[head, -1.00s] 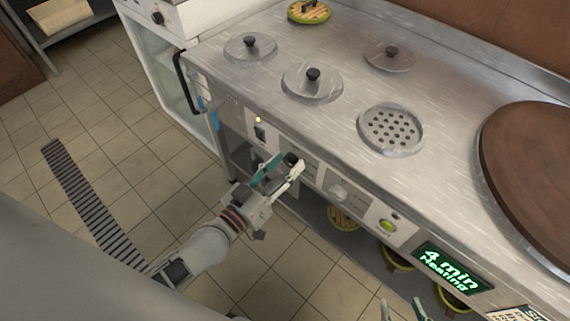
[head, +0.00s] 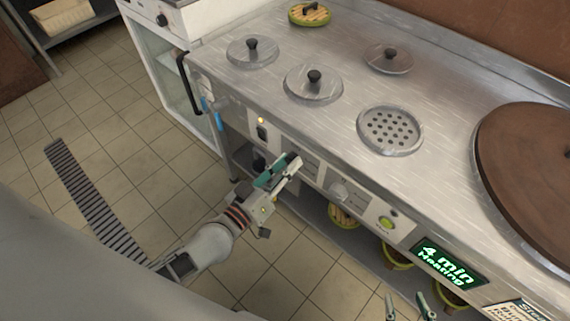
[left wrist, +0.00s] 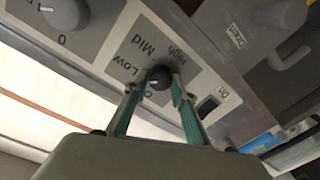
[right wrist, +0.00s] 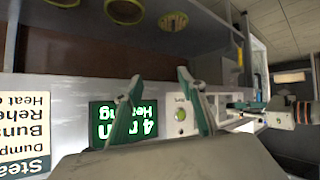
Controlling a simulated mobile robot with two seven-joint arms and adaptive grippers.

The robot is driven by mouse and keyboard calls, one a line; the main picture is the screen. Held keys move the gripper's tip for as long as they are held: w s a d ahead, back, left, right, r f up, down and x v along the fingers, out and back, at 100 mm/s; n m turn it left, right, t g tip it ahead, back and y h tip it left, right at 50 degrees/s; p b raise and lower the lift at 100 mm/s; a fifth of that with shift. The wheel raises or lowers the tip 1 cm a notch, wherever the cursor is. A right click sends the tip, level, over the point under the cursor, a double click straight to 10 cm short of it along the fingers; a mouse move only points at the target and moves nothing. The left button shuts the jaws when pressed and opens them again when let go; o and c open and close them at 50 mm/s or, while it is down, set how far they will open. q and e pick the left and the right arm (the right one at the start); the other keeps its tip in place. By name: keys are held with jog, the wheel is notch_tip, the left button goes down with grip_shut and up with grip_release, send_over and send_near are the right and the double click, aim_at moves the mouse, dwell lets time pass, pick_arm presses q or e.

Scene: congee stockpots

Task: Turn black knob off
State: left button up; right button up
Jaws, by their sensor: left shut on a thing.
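The black knob (left wrist: 160,76) is on the panel with Low, Mid and High labels. Its white mark points to the lower left in the left wrist view, near the Low label and a partly hidden label starting with O. My left gripper (left wrist: 156,84) is shut on the knob, one teal finger on each side. In the head view, my left gripper (head: 286,164) is at the stove's front panel and mostly hides the knob. My right gripper (head: 407,303) is open and empty at the bottom edge; in the right wrist view its fingers (right wrist: 160,82) are apart before the panel.
A grey knob (head: 338,190) is to the right on the panel, beside a green button (head: 387,223). A lit display (head: 452,271) reads "4 min Heating". A black switch (head: 262,132) is to the left. Several lids lie on the steel top (head: 440,140). Yellow-green pots (head: 397,257) stand below.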

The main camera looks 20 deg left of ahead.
pick_arm(q)
jog(key=shift+w+r+n+p, duration=0.1)
jog(key=shift+r+n+p, duration=0.25)
jog(key=shift+n+p, duration=0.65)
jog(key=shift+n, duration=0.7)
jog(key=n+p, duration=0.1)
jog(key=n, duration=0.2)
jog(key=shift+f, duration=0.2)
jog(key=shift+n, duration=0.9)
jog(key=shift+a+f+n+p, duration=0.1)
jog(key=shift+n+p, duration=0.2)
jog(key=shift+n, duration=0.5)
pick_arm(e)
jog(key=shift+s+d+f, duration=0.15)
jog(key=shift+s+d, duration=0.3)
jog(key=shift+d, duration=0.1)
pick_arm(q)
jog(key=o, duration=1.1)
